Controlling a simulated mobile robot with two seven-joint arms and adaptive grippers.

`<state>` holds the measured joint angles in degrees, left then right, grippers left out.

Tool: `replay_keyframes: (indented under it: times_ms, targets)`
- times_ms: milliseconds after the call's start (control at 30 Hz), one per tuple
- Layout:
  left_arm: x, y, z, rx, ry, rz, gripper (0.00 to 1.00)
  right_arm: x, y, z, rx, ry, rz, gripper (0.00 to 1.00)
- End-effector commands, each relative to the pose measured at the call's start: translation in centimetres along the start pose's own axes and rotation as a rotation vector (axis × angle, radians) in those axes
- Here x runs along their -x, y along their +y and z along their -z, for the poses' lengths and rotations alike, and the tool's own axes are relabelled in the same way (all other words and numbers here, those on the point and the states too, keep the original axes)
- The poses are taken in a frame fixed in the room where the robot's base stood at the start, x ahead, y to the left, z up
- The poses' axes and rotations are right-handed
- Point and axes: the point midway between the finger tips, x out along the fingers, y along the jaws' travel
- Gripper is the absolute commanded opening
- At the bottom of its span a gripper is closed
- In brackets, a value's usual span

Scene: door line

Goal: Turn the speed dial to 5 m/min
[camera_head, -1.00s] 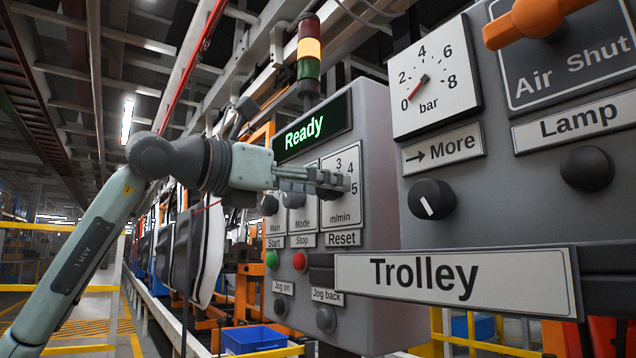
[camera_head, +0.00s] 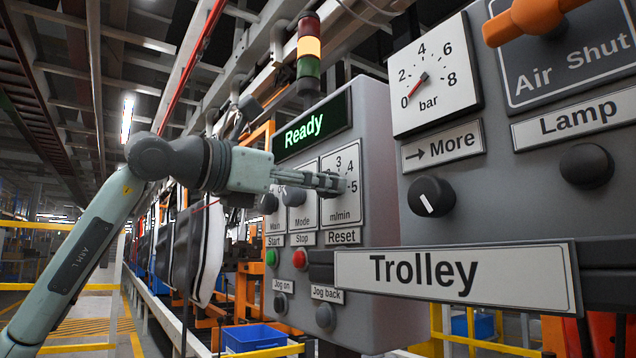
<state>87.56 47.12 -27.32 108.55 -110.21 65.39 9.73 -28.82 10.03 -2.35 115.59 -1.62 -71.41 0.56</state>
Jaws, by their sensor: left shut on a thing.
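My left gripper (camera_head: 322,181) comes in from the left and is shut on the speed dial (camera_head: 338,185) on the control box. The dial's plate (camera_head: 342,209) carries the numbers 3, 4 and 5 and the label m/min. The gripper covers most of the dial and the left part of its scale, so the pointer cannot be made out. The display (camera_head: 312,128) above reads Ready in green. My right gripper does not show.
Main and Mode knobs (camera_head: 295,195) sit left of the dial. Below are a green Start button (camera_head: 279,258), a red Stop button (camera_head: 300,259) and jog buttons (camera_head: 325,317). A Trolley sign (camera_head: 455,281) and a panel with a gauge (camera_head: 431,76) stand at the right.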

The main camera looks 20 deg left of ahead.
Motion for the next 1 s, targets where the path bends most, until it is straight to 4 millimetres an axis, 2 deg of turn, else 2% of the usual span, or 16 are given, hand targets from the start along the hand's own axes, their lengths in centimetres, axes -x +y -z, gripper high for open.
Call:
replay_keyframes:
  times_ms: [300,600,1000]
  targets:
    - [0.02,0.03,0.07,-0.279,-0.024,-0.004,0.06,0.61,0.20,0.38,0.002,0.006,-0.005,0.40]
    - [0.04,0.03,0.07,-0.523,-0.044,-0.006,0.06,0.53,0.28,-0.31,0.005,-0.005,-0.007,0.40]
    - [0.03,0.00,0.09,-0.701,-0.060,-0.007,0.06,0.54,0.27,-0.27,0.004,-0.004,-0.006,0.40]
